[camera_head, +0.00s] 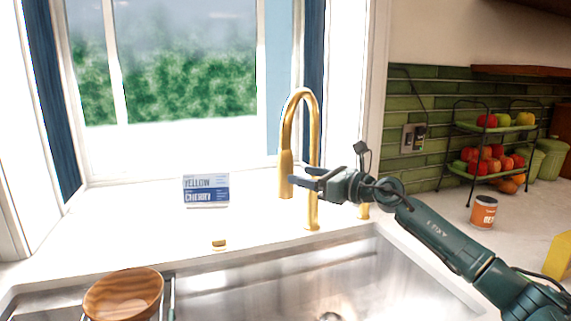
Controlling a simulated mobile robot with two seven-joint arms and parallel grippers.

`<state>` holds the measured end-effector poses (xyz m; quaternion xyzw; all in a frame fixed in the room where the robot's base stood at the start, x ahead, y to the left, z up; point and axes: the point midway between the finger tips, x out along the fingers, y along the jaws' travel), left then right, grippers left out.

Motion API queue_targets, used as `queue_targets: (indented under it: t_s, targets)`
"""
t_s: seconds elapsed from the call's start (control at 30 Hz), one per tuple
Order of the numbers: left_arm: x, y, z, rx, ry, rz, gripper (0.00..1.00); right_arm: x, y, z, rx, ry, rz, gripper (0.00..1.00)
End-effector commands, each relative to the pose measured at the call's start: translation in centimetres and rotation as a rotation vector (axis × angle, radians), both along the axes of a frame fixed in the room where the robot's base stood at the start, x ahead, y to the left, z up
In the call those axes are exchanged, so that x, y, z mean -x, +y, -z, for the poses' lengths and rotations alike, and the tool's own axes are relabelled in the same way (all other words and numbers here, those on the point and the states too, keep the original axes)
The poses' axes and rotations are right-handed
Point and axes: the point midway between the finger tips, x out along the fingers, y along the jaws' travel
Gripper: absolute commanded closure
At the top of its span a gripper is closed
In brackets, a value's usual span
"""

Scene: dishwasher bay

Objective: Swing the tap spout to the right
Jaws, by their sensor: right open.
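The gold tap (312,165) stands behind the sink, near the middle of the view. Its tall neck arches over, and the thick spout end (286,175) hangs down on the left of the upright. My right gripper (297,182) comes in from the right, with its arm crossing in front of the upright. It is open, and its fingertips are at the lower part of the spout end. I cannot tell whether they touch it. My left gripper is not in view.
The steel sink (270,290) lies below the tap, with a wooden bowl (124,294) at its left. A fruit rack (485,155) and an orange-labelled can (483,212) stand on the right counter.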

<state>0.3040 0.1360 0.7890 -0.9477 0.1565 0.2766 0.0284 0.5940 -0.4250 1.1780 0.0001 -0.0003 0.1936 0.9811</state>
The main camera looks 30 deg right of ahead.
Motion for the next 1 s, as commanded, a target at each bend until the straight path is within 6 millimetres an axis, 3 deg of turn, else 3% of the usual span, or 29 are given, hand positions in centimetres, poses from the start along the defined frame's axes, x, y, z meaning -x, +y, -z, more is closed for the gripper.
queue_targets:
  t_s: [0.2, 0.4, 0.77, 1.0]
  targets:
    - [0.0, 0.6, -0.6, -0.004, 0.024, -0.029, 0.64, -3.5, 1.6, -0.5, -0.003, -0.003, -0.003, 0.43]
    - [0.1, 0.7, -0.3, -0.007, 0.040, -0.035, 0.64, -5.4, 2.3, -0.1, -0.001, -0.001, -0.002, 0.43]
    - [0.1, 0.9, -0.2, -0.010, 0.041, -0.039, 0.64, -5.8, 2.5, 0.0, 0.001, 0.001, -0.002, 0.43]
    - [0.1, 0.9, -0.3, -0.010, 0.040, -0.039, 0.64, -5.7, 2.5, 0.0, 0.000, 0.001, -0.002, 0.62]
